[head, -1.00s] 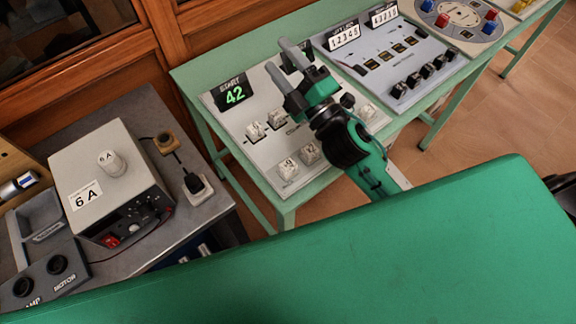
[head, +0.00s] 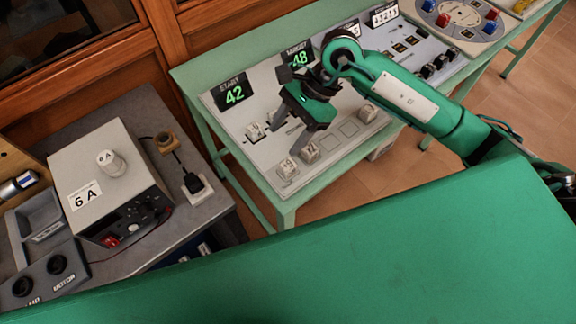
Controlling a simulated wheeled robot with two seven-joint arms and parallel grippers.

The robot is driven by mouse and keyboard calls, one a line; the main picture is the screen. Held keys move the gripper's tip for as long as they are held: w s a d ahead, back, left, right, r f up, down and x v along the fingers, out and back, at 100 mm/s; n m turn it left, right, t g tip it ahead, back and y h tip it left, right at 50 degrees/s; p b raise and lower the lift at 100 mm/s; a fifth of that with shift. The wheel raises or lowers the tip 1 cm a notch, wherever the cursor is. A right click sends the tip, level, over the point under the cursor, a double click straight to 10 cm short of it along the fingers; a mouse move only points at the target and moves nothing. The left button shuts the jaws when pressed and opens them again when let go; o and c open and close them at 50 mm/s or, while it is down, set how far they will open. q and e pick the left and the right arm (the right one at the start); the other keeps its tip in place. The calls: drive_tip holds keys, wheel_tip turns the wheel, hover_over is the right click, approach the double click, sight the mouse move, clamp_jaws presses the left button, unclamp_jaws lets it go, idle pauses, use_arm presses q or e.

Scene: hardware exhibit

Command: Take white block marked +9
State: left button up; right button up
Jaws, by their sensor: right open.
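My right gripper (head: 285,146) is open over the left panel, its fingers pointing down toward the panel's front left. A white block (head: 288,168) at the panel's front left corner seems to bear a 9; its sign is too small to read. It sits just beyond the fingertips, apart from them as far as I can tell. Another white block (head: 310,152) stands close to its right, by the nearer finger. A white block (head: 255,132) sits in the row behind, left of the fingers. The spot to its right is hidden by my gripper. My left gripper is not in view.
The panel's displays read START 42 (head: 234,94) and TARGET 48 (head: 299,57). A further white block (head: 368,112) sits at the panel's right, past empty marked squares. A grey 6 A power unit (head: 110,185) stands on the left bench. A green surface (head: 330,255) fills the foreground.

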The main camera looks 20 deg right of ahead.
drive_tip(key=w+d+h, duration=0.1)
drive_tip(key=d+h, duration=0.1)
drive_tip(key=d, duration=0.2)
drive_tip(key=p, duration=0.2)
approach(288, 164)
drive_tip(key=shift+h, duration=0.3)
drive_tip(key=x, duration=0.3)
drive_tip(key=a+x, duration=0.1)
drive_tip(key=x, duration=0.1)
drive_tip(key=shift+s+r, duration=0.25)
drive_tip(key=shift+s, duration=0.05)
drive_tip(key=x, duration=0.1)
drive_tip(key=p+x, duration=0.1)
drive_tip(key=x, duration=0.1)
drive_tip(key=p+x, duration=0.1)
drive_tip(key=x, duration=0.1)
drive_tip(key=shift+w+d+f, duration=0.2)
drive_tip(key=shift+w+d, duration=0.05)
drive_tip(key=shift+f, duration=0.2)
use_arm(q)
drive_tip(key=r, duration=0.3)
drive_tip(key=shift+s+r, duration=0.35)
use_arm(e)
drive_tip(key=c, duration=1.1)
drive_tip(key=shift+o, duration=0.2)
